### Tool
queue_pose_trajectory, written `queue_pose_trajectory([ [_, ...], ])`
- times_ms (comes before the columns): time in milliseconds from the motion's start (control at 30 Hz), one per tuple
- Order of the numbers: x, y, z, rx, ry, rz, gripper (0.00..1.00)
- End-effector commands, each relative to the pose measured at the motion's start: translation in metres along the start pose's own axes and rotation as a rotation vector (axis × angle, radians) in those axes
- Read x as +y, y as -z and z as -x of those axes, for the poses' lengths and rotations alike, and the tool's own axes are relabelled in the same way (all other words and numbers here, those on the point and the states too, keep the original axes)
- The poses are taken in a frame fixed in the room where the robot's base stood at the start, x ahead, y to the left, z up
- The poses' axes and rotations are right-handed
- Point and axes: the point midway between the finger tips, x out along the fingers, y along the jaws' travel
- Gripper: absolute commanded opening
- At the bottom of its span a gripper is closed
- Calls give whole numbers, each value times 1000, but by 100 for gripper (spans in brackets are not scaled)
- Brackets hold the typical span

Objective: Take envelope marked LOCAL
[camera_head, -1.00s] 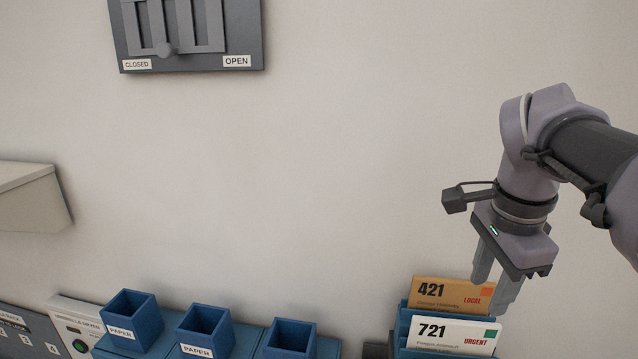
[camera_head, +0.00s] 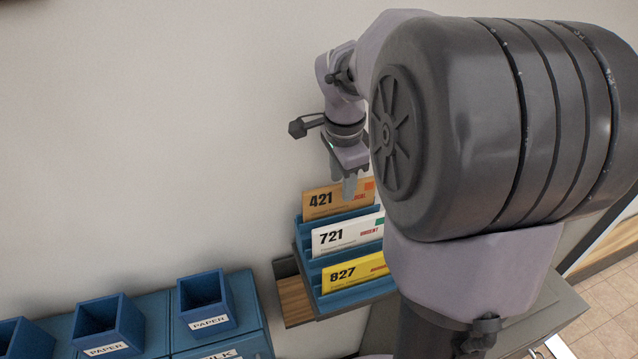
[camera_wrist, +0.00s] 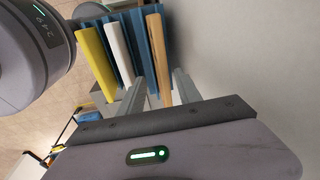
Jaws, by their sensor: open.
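The orange-tan envelope marked 421 and LOCAL (camera_head: 322,202) stands upright in the rear slot of a blue tiered rack (camera_head: 303,241). My gripper (camera_head: 349,188) is open and points down at this envelope's top edge, covering part of its right side in the head view. In the wrist view the tan envelope (camera_wrist: 158,60) is seen edge-on, with its near end between the two fingers of my gripper (camera_wrist: 165,88). I cannot tell whether a finger touches it.
A white envelope 721 URGENT (camera_head: 340,235) and a yellow envelope 827 (camera_head: 350,272) stand in front in the rack. Blue PAPER bins (camera_head: 204,300) stand to the left. The wall is close behind the rack.

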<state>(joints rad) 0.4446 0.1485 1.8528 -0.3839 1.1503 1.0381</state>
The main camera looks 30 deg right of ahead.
Motion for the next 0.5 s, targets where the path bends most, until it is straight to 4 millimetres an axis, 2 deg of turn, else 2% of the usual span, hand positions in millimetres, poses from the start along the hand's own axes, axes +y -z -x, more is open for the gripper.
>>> queue_pose_trajectory([
  [100,0,0,-16,0,-1,1,41],
  [333,0,0,-18,0,1,1,41],
  [500,0,0,-18,0,1,1,8],
])
